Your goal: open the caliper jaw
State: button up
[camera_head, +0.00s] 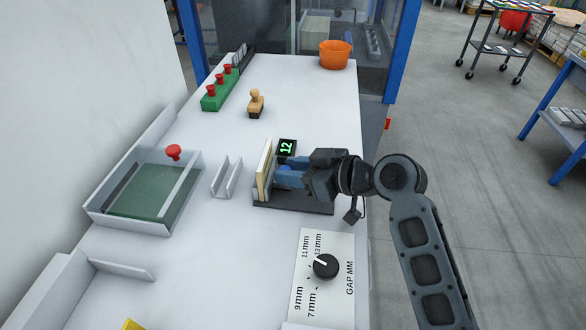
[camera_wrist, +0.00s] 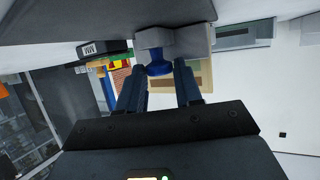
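The caliper has a dark base (camera_head: 290,203), a beige upright plate (camera_head: 264,172) at its left end and a black readout (camera_head: 287,148) showing a green 12. My gripper (camera_head: 283,175) reaches in from the right, low over the base, its fingers pointing at the plate. In the wrist view, a blue knob (camera_wrist: 159,67) on a light grey block (camera_wrist: 190,40) lies between the tips of my two fingers (camera_wrist: 161,78). The fingers are apart, one on each side of the knob. A narrow gap seems to show on the right; contact is unclear.
A GAP MM dial panel (camera_head: 326,290) with a black knob lies in front. A grey channel holder (camera_head: 227,178) and a green-bottomed tray (camera_head: 96,212) stand to the left. A stamp (camera_head: 256,103), a green button box (camera_head: 220,91) and an orange bowl (camera_head: 335,55) stand farther back.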

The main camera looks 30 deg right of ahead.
grip_shut()
jog(key=shift+s+d+b, duration=0.15)
jog(key=shift+s+d, duration=0.35)
jog(key=shift+d, duration=0.2)
jog(key=shift+s+d+b, duration=0.15)
jog(key=shift+s+d, duration=0.3)
jog(key=shift+d, duration=0.2)
jog(key=shift+o, duration=1.9)
grip_release()
jog(key=shift+b+v, duration=0.5)
jog(key=shift+v, duration=3.45)
jog(key=shift+f, duration=0.1)
